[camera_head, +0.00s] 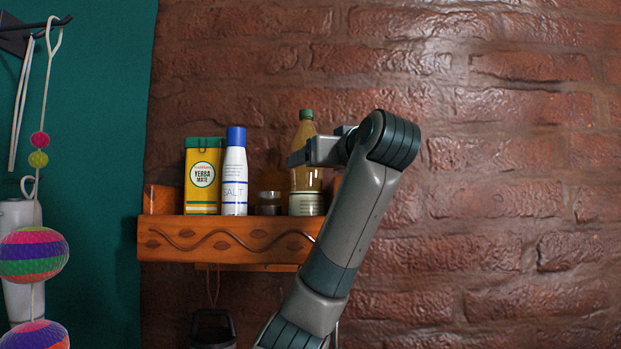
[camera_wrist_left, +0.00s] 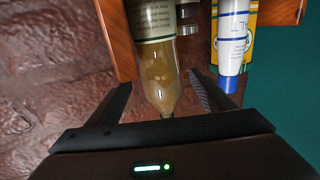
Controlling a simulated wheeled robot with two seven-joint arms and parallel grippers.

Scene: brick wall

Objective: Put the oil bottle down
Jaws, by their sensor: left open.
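The oil bottle (camera_head: 306,182), yellowish with a green cap and pale label, stands upright at the right end of the wooden shelf (camera_head: 220,240). My left gripper (camera_head: 304,154) is at its upper part, and one finger hides some of the bottle. In the left wrist view, which looks inverted, the oil bottle (camera_wrist_left: 162,75) lies between the spread fingers of my left gripper (camera_wrist_left: 160,87). Gaps show on both sides, so the gripper is open around the bottle. The bottle's cap is mostly hidden there. My right gripper is not in view.
Left of the bottle on the shelf are a small dark jar (camera_head: 269,204), a white salt container (camera_head: 234,175) with a blue cap, and a yellow yerba mate box (camera_head: 203,178). A brick wall (camera_head: 500,180) is behind. Colourful balls (camera_head: 34,256) hang at far left.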

